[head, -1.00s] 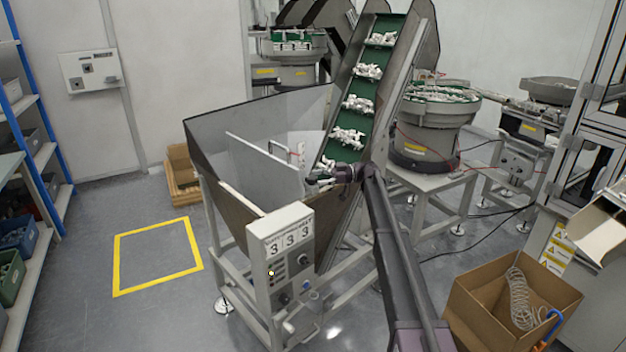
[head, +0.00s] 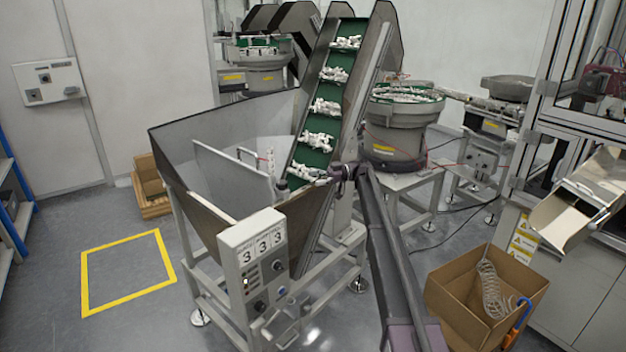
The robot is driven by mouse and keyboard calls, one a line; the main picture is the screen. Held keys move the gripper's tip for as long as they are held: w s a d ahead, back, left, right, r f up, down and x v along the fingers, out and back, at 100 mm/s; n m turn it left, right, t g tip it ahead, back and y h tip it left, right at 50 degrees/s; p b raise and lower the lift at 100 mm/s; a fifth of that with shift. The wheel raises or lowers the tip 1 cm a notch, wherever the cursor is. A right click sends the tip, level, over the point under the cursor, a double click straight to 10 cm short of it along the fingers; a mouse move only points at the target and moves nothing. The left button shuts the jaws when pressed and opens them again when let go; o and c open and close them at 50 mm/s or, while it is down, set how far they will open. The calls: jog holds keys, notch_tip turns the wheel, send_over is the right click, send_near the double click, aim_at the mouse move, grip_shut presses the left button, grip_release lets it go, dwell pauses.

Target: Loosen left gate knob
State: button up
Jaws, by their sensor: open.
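A pale upright gate plate (head: 228,172) stands inside the grey hopper (head: 180,178), at the foot of the conveyor. Small light handle-like parts (head: 268,160) show near its right end. The left gate knob is too small to pick out. My arm reaches up from the bottom of the head view over the hopper's right side.
The green belt (head: 323,122) carries white parts up from the hopper. A control box (head: 254,258) is fixed to the hopper's front. A cardboard box (head: 460,310) with a coiled hose stands right of my arm. Floor inside the yellow outline (head: 128,272) is clear.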

jog(key=s+d+f+m+t+h, duration=0.2)
jog(key=s+f+m+h, duration=0.3)
jog(key=s, duration=0.7)
jog(key=s+d+f+m+t+h, duration=0.1)
jog(key=s+f+m+t+h, duration=0.15)
jog(key=s+f+m, duration=0.75)
jog(key=s+d+f+m+h, duration=0.1)
jog(key=s+d+m+h, duration=0.1)
jog(key=s, duration=0.5)
jog(key=s+d+f+m+t+h, duration=0.1)
jog(key=s+d+m+h, duration=0.1)
jog(key=s+d+h, duration=0.2)
jog(key=s+d+f+m+h, duration=0.1)
jog(key=s+d+m+h, duration=0.1)
jog(key=s+d, duration=0.5)
jog(key=s+h, duration=0.1)
jog(key=s, duration=0.4)
jog(key=shift+s+f+m, duration=0.25)
jog(key=shift+f+m, duration=0.05)
jog(key=shift+m, duration=0.1)
jog(key=shift+h, duration=0.25)
jog(key=c, duration=0.5)
